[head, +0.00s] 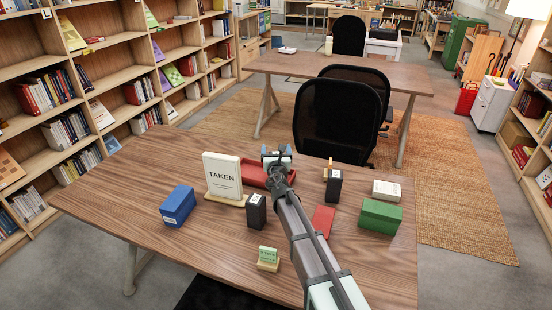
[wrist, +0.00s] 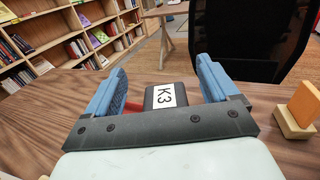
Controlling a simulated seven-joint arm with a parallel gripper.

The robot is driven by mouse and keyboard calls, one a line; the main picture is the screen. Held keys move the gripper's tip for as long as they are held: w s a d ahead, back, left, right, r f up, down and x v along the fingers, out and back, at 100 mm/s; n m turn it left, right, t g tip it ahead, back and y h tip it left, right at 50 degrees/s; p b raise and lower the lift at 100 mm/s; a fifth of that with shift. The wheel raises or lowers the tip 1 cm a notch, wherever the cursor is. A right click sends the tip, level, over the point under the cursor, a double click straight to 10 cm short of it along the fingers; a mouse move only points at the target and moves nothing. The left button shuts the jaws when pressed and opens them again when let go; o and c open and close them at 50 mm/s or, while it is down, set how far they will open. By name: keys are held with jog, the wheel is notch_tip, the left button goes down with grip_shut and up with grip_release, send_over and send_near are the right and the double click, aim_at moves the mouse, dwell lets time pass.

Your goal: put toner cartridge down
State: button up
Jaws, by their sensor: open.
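A black toner cartridge (wrist: 162,82) with a white label reading K3 stands between my fingers in the wrist view; its lower part is hidden by the gripper body. My gripper (wrist: 163,88) is open, with its blue fingers on either side of the cartridge. In the head view my gripper (head: 277,153) is over the far part of the table, at the red tray (head: 253,173). A bit of red shows beside the cartridge in the wrist view; I cannot tell whether the cartridge rests in the tray.
A black chair (head: 338,118) stands behind.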

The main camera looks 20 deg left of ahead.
jog(key=shift+r, duration=0.65)
